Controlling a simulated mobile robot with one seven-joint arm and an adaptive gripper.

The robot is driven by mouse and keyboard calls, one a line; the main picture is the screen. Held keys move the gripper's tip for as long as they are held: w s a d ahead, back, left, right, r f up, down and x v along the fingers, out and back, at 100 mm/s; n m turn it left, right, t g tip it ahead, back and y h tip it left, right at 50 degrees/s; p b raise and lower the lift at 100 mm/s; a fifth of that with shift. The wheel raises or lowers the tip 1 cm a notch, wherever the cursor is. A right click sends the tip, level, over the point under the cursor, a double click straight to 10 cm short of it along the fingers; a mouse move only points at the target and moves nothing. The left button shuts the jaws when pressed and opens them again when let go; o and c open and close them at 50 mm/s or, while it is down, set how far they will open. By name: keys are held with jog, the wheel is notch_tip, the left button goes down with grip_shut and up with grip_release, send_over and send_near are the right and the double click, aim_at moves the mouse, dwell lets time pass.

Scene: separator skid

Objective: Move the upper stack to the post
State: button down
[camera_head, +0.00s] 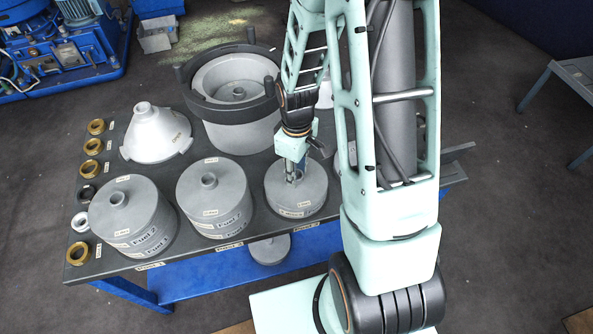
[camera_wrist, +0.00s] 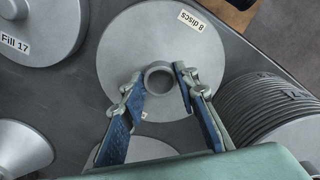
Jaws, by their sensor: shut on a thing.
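My gripper (camera_head: 294,178) points down at a grey disc stack (camera_head: 305,196) at the right end of the table's front row. In the wrist view, the fingertips (camera_wrist: 159,78) are shut on the short round hub (camera_wrist: 159,68) in the middle of its conical top (camera_wrist: 125,50), labelled "8 discs". I cannot tell whether the stack is lifted or resting. A large bowl with a dark lugged ring (camera_head: 203,112) stands behind; a short central post (camera_head: 239,93) shows inside it. A ribbed stack of discs (camera_wrist: 262,108) shows at the wrist view's right.
Two labelled grey cylinders (camera_head: 133,225) and (camera_head: 214,203) stand left of the held stack. A grey cone (camera_head: 155,135) stands behind them. Several brass rings line the left table edge. My arm hides the table's right part. A blue machine (camera_head: 70,45) stands back left.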

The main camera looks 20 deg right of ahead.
jog(key=shift+f, duration=0.2)
jog(key=c, duration=1.4)
grip_release()
jog(key=shift+c, duration=0.2)
notch_tip(320, 180, up, 12)
